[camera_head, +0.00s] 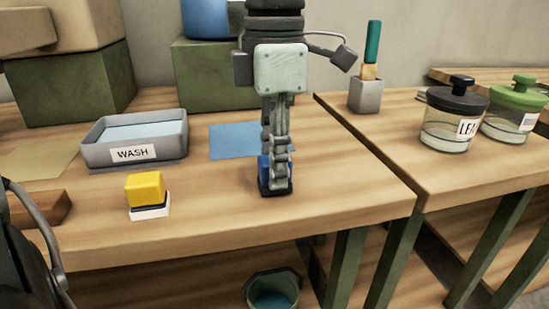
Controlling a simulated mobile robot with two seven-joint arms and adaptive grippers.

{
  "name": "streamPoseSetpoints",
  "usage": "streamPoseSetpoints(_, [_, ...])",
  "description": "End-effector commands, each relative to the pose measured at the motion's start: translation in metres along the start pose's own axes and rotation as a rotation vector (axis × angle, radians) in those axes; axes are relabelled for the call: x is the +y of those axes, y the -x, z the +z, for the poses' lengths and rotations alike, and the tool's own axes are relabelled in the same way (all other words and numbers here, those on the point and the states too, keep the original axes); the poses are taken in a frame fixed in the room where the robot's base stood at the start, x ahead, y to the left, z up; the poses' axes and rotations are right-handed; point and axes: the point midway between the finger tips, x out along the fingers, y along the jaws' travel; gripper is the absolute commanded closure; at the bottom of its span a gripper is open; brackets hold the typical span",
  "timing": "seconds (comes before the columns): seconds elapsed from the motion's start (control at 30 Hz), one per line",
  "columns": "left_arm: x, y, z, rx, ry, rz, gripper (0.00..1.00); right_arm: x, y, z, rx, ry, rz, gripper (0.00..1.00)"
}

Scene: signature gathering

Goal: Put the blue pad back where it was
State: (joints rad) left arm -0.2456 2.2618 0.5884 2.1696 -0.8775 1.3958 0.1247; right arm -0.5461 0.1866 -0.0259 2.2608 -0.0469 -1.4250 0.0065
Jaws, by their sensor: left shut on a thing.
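My left gripper (276,180) reaches down from the top centre and is shut on the blue pad (264,168), a small blue block with a dark base. The fingers cover much of it. The blue pad is upright near the front of the wooden table, at or just above its top; I cannot tell whether it touches. A flat blue sheet (228,141) lies on the table behind and to the left of the pad. My right gripper is not in view.
A yellow block on a white base (145,191) and a grey WASH tray (136,138) stand to the left. Green boxes (76,85) stand behind. On the right table are a brush holder (366,96) and lidded jars (450,125). A bucket (272,290) is below the front edge.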

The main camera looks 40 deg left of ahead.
Motion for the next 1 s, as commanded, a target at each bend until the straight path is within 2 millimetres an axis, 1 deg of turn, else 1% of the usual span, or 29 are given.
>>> streamPoseSetpoints(0.23, [0.0,-0.001,0.0,-0.001,0.0,0.0,0.96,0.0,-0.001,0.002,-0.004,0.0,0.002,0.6])
streamPoseSetpoints(0.4, [0.0,-0.003,0.0,0.0,0.0,0.0,0.96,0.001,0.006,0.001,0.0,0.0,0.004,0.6])
streamPoseSetpoints(0.43, [0.0,-0.002,0.0,0.0,0.0,0.0,0.7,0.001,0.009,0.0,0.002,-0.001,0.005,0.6])
streamPoseSetpoints(0.57, [0.0,-0.002,0.0,0.0,0.0,0.0,0.54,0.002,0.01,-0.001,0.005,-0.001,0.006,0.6])
streamPoseSetpoints(0.8, [0.0,-0.002,0.0,0.0,0.0,0.0,0.53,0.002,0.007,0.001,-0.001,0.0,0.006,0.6])
streamPoseSetpoints(0.93, [0.0,0.001,0.0,0.0,0.0,0.0,0.53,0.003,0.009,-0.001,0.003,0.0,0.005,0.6])
streamPoseSetpoints(0.97, [0.0,0.002,0.0,-0.001,0.0,0.0,0.53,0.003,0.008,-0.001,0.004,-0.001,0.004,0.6])
streamPoseSetpoints(1.0, [0.0,0.005,0.0,-0.002,0.001,0.001,0.53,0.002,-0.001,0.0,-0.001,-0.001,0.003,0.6])
